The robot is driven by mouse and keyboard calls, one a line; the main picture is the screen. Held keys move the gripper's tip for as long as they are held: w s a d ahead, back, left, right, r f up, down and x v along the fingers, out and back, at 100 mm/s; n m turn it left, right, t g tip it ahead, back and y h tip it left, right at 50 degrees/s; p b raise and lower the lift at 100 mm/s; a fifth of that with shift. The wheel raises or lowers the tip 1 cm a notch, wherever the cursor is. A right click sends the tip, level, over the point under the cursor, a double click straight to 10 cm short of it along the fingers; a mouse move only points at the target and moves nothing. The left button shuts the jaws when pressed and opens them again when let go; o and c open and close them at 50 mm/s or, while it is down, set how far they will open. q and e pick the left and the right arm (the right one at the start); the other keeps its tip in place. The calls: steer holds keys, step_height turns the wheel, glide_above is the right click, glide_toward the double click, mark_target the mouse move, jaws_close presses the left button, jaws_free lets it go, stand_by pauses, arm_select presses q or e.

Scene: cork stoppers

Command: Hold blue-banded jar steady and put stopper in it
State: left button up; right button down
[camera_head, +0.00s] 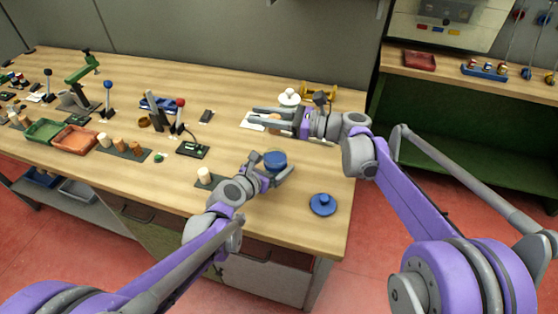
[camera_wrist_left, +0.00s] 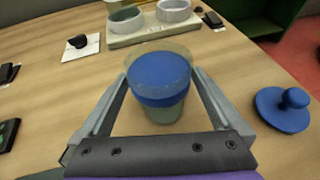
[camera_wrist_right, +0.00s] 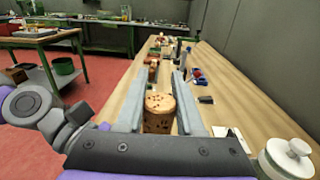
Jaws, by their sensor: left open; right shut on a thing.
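The blue-banded jar (camera_head: 275,161) stands on the bench near its front right. It also shows in the left wrist view (camera_wrist_left: 160,82), a clear vessel with a wide blue band. My left gripper (camera_head: 271,166) is open, with its fingers on either side of the jar; contact is not clear. My right gripper (camera_head: 252,117) is behind the jar and shut on a speckled cork stopper (camera_wrist_right: 160,112), seen between its fingers in the right wrist view. In the head view the fingers mostly hide that stopper.
A blue knobbed lid (camera_head: 323,204) lies at the front right. A pale stopper (camera_head: 203,174) stands on a dark mat left of my left gripper. Bench is clear around the lid.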

mark_target(275, 167)
arm_select(q)
steer(key=shift+x, duration=1.6)
jaws_close()
arm_select(e)
steer(key=shift+f, duration=6.4)
